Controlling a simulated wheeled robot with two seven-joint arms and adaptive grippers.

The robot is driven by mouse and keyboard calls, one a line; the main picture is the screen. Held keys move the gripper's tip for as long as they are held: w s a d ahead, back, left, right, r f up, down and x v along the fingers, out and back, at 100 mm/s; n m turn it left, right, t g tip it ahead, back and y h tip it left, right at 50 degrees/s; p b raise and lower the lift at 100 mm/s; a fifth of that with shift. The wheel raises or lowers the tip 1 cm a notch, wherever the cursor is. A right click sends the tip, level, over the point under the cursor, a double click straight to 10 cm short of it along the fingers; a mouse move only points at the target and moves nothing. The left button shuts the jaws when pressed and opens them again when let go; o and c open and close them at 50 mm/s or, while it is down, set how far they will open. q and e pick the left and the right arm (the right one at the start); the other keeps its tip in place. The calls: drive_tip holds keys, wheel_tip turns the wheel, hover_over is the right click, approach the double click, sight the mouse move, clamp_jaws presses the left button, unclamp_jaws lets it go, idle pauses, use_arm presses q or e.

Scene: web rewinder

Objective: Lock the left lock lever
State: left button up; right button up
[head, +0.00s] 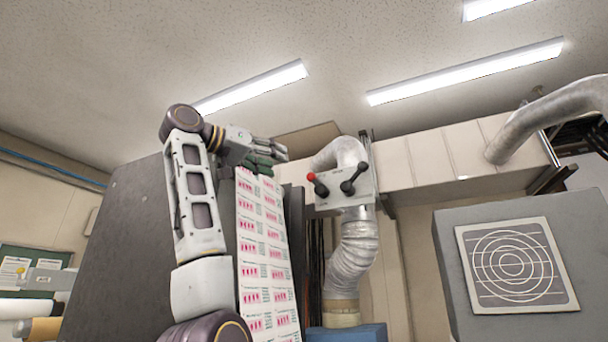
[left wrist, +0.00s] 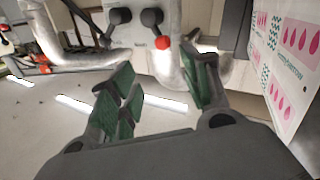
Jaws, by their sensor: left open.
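The left lock lever (head: 319,187) has a red ball knob and sits on the left of a light panel (head: 331,203), tilted up and to the left in the head view. A second, all-black lever (head: 350,184) sits to its right, tilted up and to the right. My left gripper (head: 279,156), with green finger pads, is up and left of the red knob, open and empty. In the left wrist view, where the scene appears upside down, the red knob (left wrist: 152,43) shows beyond the open fingers (left wrist: 160,70), apart from them. My right gripper is out of view.
A printed web (head: 262,240) with pink marks runs down beside my left arm, next to a dark grey machine side (head: 125,240). A silver flexible duct (head: 352,255) passes behind the panel. A grey box with a round grille (head: 512,262) stands at right.

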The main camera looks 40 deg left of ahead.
sight(308, 175)
use_arm(q)
drive_tip(key=shift+s+a+f+n, duration=0.2)
drive_tip(key=shift+a+n, duration=0.05)
drive_tip(key=shift+n, duration=0.05)
drive_tip(key=shift+s, duration=0.1)
drive_tip(key=w+p, duration=0.1)
drive_tip(key=w, duration=0.3)
drive_tip(key=w+d+p, duration=0.1)
drive_tip(key=w, duration=0.4)
drive_tip(key=w+p, duration=0.1)
drive_tip(key=w, duration=0.4)
drive_tip(key=shift+d+p, duration=0.2)
drive_tip(key=shift+p, duration=0.2)
